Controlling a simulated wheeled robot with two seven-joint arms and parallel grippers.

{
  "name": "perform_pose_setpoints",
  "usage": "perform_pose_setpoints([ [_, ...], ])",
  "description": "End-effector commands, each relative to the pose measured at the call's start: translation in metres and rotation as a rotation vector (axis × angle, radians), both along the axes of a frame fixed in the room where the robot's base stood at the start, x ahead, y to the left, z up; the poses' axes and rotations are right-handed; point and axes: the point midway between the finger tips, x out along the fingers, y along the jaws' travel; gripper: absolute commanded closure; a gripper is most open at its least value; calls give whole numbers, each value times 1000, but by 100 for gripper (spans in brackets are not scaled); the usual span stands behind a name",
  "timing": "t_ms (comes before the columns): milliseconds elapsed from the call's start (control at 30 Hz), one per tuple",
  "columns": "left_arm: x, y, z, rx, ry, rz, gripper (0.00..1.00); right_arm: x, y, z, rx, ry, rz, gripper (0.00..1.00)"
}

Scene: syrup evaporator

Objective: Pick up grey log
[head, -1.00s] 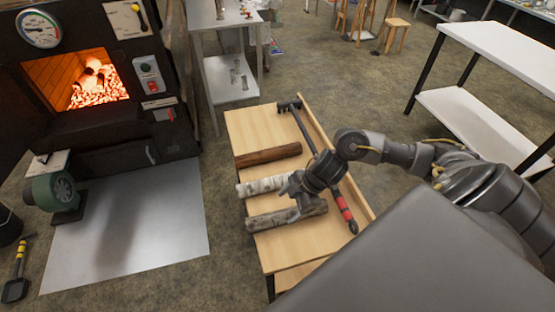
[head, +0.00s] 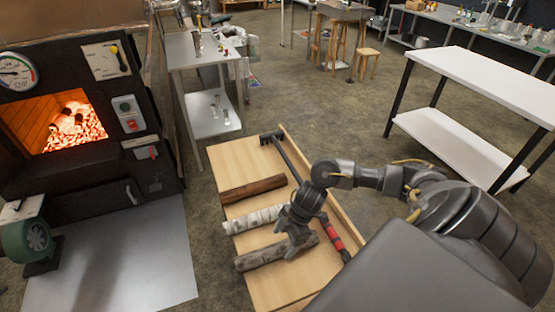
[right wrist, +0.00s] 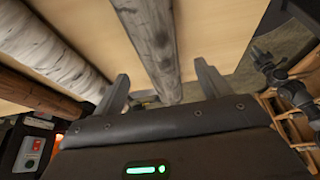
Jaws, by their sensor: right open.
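The grey log (head: 263,257) lies on the light wooden table, nearest of the logs to the front. My right gripper (head: 299,237) is over the right part of this log, pointing down. In the right wrist view, the fingers of my right gripper (right wrist: 161,76) are spread apart, one on each side of the grey log (right wrist: 154,38), with gaps beside it. I cannot tell how far down the fingers reach. My left gripper is not in view.
A white birch log (head: 248,221) and a brown log (head: 252,189) lie behind on the table (head: 238,156). A long red-and-black-handled tool (head: 287,156) lies along its right side. A lit firebox (head: 68,125) stands left; a white-topped bench (head: 490,75) stands right.

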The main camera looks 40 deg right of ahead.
Motion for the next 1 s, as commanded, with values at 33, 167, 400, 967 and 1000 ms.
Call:
perform_pose_setpoints([
  [33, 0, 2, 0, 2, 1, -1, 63, 0, 3, -7, 2, 3, -2, 24],
  [167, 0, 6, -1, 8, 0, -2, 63, 2, 10, -27, 3, 4, -1, 24],
  [400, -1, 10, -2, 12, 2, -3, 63, 5, 16, -44, 0, 1, -1, 24],
  [967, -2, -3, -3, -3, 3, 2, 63, 5, 16, -44, 0, 1, 0, 72],
  [1000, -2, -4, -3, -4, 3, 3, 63, 5, 16, -44, 0, 1, 0, 77],
])
